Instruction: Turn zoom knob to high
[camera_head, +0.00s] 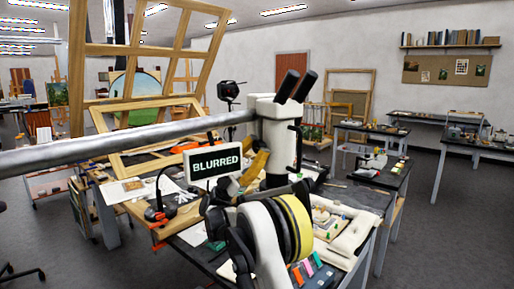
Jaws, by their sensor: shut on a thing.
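A white stereo microscope (278,130) with two black eyepieces (296,86) hangs from a thick grey boom (130,143) over the worktable. A small white-framed display (212,163) left of the microscope reads "BLURRED". My gripper (272,190) is at the lower part of the microscope head, mostly behind my own wrist. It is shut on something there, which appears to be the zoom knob. The knob itself and the fingertips are hidden, so the knob's setting cannot be read.
The worktable (349,251) is crowded with papers, coloured pieces and tools. Wooden frames (125,128) stand behind it on the left. Side tables (380,178) stand to the right. Grey floor is free at the far right.

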